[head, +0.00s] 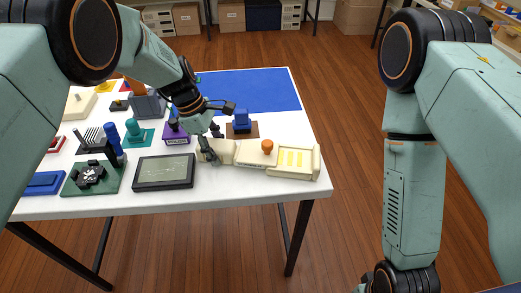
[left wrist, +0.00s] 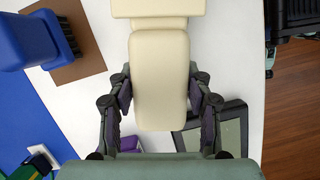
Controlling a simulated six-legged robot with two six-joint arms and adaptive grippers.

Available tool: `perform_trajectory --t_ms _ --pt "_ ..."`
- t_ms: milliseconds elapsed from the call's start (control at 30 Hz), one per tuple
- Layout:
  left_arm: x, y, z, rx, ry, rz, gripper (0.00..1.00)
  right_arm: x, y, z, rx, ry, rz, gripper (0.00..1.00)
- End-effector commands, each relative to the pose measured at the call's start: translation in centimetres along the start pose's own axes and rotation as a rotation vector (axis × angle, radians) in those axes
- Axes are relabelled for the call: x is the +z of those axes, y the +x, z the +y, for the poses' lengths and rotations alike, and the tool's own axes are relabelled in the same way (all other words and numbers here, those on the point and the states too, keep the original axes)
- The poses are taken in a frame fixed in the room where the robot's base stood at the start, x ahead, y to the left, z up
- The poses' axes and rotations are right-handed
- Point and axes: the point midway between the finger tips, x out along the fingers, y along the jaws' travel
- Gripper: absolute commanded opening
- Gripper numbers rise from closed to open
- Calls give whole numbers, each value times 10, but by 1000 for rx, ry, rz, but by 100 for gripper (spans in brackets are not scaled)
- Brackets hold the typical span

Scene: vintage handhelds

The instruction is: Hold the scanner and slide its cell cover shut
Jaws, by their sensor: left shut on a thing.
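The cream scanner (head: 249,158) lies on the table near its right edge, with an orange knob on top. Yellow strips show in its right part, beside a raised end piece (head: 316,162); I cannot tell for sure which part is the cell cover. My left gripper (head: 211,145) is shut on the scanner's left end. In the left wrist view the scanner's cream end (left wrist: 160,75) lies between the two fingers, one on each side. The rest of the scanner runs out of the top of that view. My right arm hangs at the right; its gripper is out of frame.
A dark tablet-like panel (head: 165,172) lies left of the scanner. A blue device on a brown base (head: 242,130) stands behind it, and a purple box (head: 177,138) is farther left. A blue mat (head: 262,90) covers the back. Bare white table lies in front of the scanner.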

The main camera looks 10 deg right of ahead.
Motion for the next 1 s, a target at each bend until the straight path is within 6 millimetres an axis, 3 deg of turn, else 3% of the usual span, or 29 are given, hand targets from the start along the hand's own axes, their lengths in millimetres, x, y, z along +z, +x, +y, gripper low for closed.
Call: perform_trajectory --t_ms 667,700,1000 --pt "0 -1 1 3 0 0 0 0 0 0 0 0 0 49" --pt "0 -1 1 3 0 0 53 0 0 0 0 0 0 49" --pt "0 -1 1 2 0 0 77 0 0 0 0 0 0 49"
